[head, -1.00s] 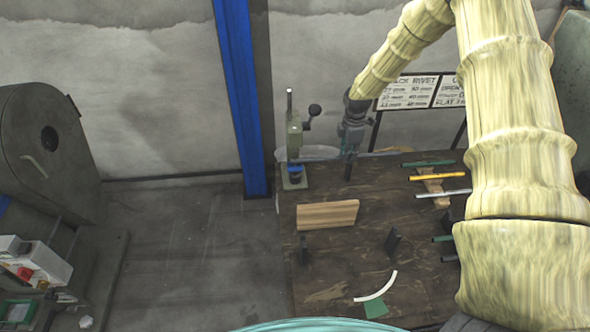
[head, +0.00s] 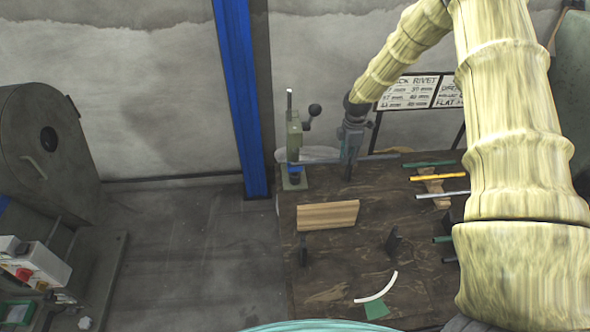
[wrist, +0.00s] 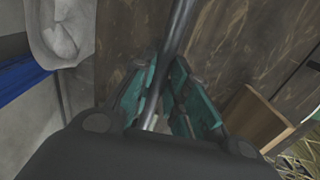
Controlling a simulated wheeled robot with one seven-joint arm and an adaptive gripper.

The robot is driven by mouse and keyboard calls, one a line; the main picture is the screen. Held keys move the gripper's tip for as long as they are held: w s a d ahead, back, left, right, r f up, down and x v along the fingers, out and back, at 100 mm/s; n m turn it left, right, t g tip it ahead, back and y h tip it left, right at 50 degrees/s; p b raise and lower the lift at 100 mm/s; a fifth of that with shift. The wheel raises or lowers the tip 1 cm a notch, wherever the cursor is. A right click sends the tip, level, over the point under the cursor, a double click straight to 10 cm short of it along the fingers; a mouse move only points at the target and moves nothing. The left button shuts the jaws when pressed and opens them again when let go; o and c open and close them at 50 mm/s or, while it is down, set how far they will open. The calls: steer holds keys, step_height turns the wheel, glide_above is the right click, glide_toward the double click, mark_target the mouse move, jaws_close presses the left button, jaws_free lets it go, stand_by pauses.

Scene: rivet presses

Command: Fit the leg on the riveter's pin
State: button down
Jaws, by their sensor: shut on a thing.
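The riveter (head: 294,140) is a grey-green press with a black-knobbed lever, standing at the far left corner of the workbench. A blue part shows low on it; I cannot make out the pin clearly. My gripper (head: 349,172) is just right of the riveter, pointing down. In the wrist view my gripper (wrist: 165,100) has its teal fingers shut on a grey tubular leg (wrist: 182,28). In the head view the leg (head: 378,157) lies roughly level across the gripper, its left end close to the riveter. I cannot tell whether it touches the pin.
Green (head: 428,163), yellow (head: 437,177) and silver (head: 443,194) tubes lie at the bench's right. A wooden block (head: 328,214), dark uprights (head: 391,241) and a white curved strip (head: 376,288) are nearer. A blue post (head: 238,95) stands behind left; a sign (head: 410,92) stands behind.

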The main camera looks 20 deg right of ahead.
steer(key=shift+r, duration=0.15)
steer(key=shift+r+p, duration=0.65)
steer(key=shift+r, duration=0.5)
steer(key=shift+s, duration=0.15)
stand_by(1.1)
steer(key=shift+f+b, duration=0.4)
steer(key=shift+f, duration=0.9)
stand_by(0.6)
steer(key=shift+r, duration=0.25)
steer(key=shift+r+p, duration=0.7)
steer(key=shift+r, duration=0.35)
steer(key=c, duration=1.3)
jaws_free()
